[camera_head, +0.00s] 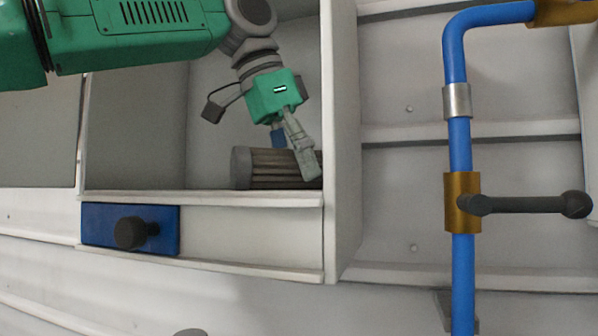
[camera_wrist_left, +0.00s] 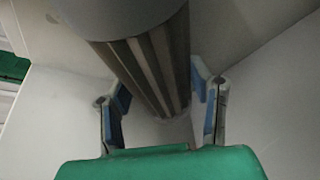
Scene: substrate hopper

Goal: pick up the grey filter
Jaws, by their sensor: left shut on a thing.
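The grey filter (camera_head: 268,168) is a ribbed cylinder with a smooth end cap. It lies on its side in the open white compartment, low and toward the right wall in the head view. My left gripper (camera_head: 297,160) reaches down into the compartment and is shut on the filter. In the left wrist view the filter (camera_wrist_left: 150,60) runs between the two blue-padded fingers of the left gripper (camera_wrist_left: 162,110). The compartment's front lip hides the filter's lower edge in the head view. My right gripper is not in view.
The white compartment has a front lip (camera_head: 220,198) and a right wall (camera_head: 341,150) close to the gripper. A blue plate with a black knob (camera_head: 131,232) is below the lip. A blue pipe (camera_head: 460,150) with a dark lever handle (camera_head: 525,204) stands to the right.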

